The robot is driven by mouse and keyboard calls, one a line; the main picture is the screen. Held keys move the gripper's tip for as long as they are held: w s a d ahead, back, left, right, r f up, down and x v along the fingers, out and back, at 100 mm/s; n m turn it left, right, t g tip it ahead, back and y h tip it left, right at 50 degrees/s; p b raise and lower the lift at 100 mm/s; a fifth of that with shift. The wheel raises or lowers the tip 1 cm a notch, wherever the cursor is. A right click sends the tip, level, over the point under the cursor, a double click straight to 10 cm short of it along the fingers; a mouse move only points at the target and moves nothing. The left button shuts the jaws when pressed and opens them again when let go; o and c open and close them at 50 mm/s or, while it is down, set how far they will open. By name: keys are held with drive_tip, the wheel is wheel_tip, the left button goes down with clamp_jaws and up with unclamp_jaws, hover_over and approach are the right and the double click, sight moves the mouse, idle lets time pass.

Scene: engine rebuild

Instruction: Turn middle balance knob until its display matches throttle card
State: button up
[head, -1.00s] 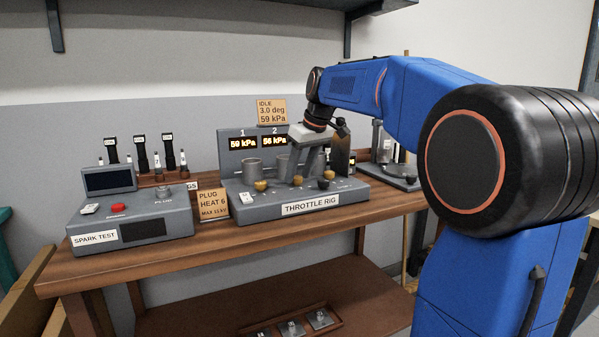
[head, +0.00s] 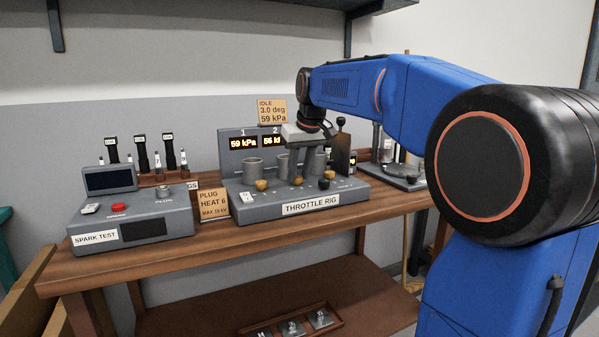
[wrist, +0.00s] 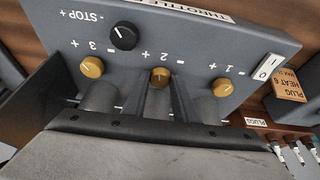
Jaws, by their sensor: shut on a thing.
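The throttle rig (head: 250,212) stands on the bench with gold balance knobs along its front. The middle knob (wrist: 160,76), marked 2, lies at my gripper's fingertips; it also shows in the head view (head: 298,181). My gripper (wrist: 163,84) reaches down over the rig, shut on this knob. Display 1 (head: 243,142) reads 59 kPa. Display 2 (head: 271,141) seems to read 56, its right end covered by my gripper. Display 3 is mostly hidden. The throttle card (head: 272,112) above reads IDLE, 3.0 deg, 59 kPa.
Knob 1 (wrist: 222,88) and knob 3 (wrist: 91,67) flank the middle knob. A black stop knob (wrist: 124,36) is close by. Grey cylinders (head: 252,168) stand behind the knobs. The spark tester (head: 175,220) and plug card (head: 214,204) are to the left.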

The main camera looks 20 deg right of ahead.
drive_tip(key=m, duration=0.1)
drive_tip(key=m+h, duration=0.1)
drive_tip(key=m, duration=0.3)
drive_tip(key=shift+a+h, duration=0.25)
drive_tip(key=shift+h, duration=0.15)
drive_tip(key=shift+m, duration=0.3)
drive_tip(key=o, duration=1.1)
drive_tip(key=shift+c, duration=0.2)
drive_tip(key=v, duration=1.7)
drive_tip(key=shift+w+a+r, duration=0.2)
drive_tip(key=shift+r, duration=0.05)
drive_tip(key=shift+f, duration=0.1)
drive_tip(key=s+a+f+n, duration=0.1)
drive_tip(key=s+f, duration=0.9)
drive_tip(key=f, duration=0.3)
drive_tip(key=s+a+f+n+y, duration=0.1)
drive_tip(key=s+f+n, duration=0.1)
drive_tip(key=s+f, duration=0.7)
drive_tip(key=s+a+f+n, duration=0.1)
drive_tip(key=s+f+n, duration=0.1)
drive_tip(key=s+f, duration=0.8)
wheel_tip(320, 180, down, 7)
drive_tip(key=shift+s+a+f+y, duration=0.2)
drive_tip(key=shift+s+f+y, duration=0.05)
drive_tip(key=shift+s+y, duration=0.15)
